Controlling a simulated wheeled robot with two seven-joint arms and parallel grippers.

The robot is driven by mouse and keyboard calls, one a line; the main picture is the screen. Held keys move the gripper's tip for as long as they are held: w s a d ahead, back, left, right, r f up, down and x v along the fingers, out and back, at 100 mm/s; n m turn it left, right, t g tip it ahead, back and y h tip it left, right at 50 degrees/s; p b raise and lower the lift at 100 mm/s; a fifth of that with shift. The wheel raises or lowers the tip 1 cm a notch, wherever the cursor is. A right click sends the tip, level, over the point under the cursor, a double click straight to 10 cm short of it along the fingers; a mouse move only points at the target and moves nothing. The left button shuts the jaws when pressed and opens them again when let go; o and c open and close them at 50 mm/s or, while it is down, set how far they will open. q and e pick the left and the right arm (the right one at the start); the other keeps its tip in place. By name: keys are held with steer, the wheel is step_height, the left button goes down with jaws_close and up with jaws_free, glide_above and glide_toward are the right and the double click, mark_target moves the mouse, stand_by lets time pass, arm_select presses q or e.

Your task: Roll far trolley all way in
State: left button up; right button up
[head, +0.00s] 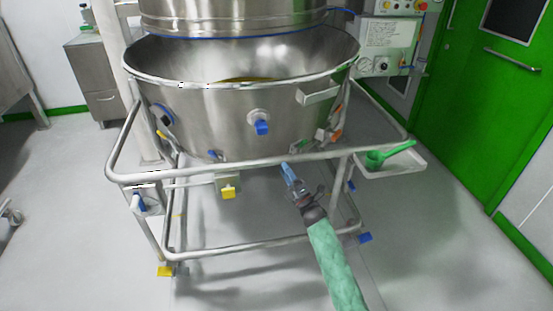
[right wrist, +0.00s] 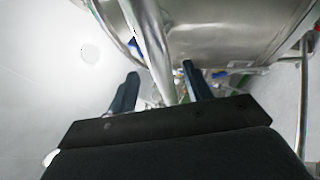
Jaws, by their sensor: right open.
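A trolley with a tubular steel frame, its front rail (head: 230,168) nearest me, carries a large steel bowl (head: 205,115). The bowl sits below a steel cylinder (head: 235,18); I cannot tell how well the two line up. My right gripper (head: 286,172) is at the front rail, right of its middle. In the right wrist view the gripper's two dark fingers (right wrist: 160,85) are apart, with a steel tube (right wrist: 152,45) running between them. I cannot tell whether they touch it. My left gripper is not in view.
A tray (head: 400,166) with a green scoop (head: 388,154) hangs at the trolley's right side. A control panel (head: 390,35) and green door (head: 470,110) stand right. A steel cabinet (head: 100,80) stands behind left.

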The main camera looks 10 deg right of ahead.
steer(key=x, duration=0.6)
steer(key=shift+w+a+r+p, duration=0.1)
steer(key=shift+w+r+p, duration=0.05)
steer(key=shift+p, duration=0.15)
jaws_close()
